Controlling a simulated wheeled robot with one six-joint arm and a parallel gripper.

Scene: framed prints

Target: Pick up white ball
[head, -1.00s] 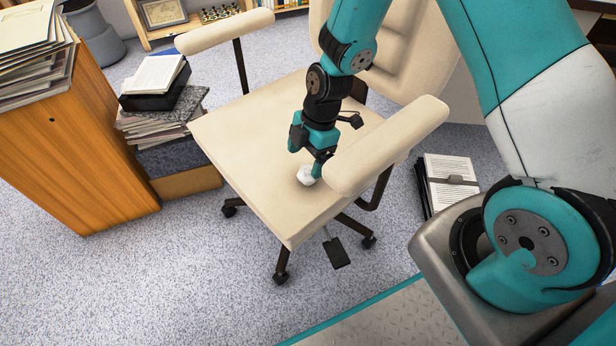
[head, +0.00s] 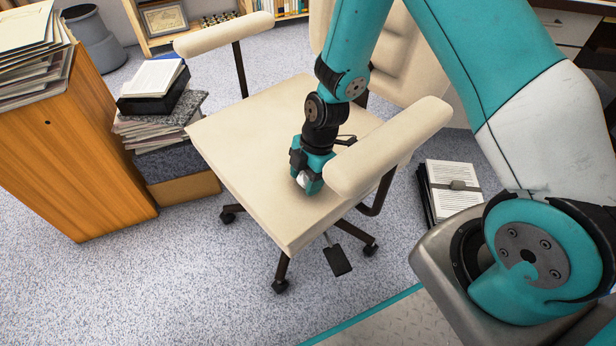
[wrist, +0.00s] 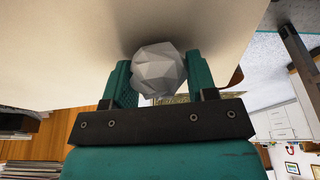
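The white ball (head: 303,180) is small and many-faceted. It is at the beige chair seat (head: 240,150), by the near end of the right armrest. My gripper (head: 307,182) is lowered at the ball and hides part of it. In the wrist view, the ball (wrist: 159,70) sits between the two teal fingers of my gripper (wrist: 160,75), one on each side and very close. I cannot tell whether both fingers press on it. Whether the ball rests on the seat or is just clear of it is also unclear.
The right armrest (head: 390,150) rises close beside my gripper. The left armrest (head: 225,33) is farther away. A wooden cabinet (head: 75,140) and a stack of books (head: 160,130) stand left of the chair. Papers (head: 452,185) lie on the floor at right. Most of the seat is clear.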

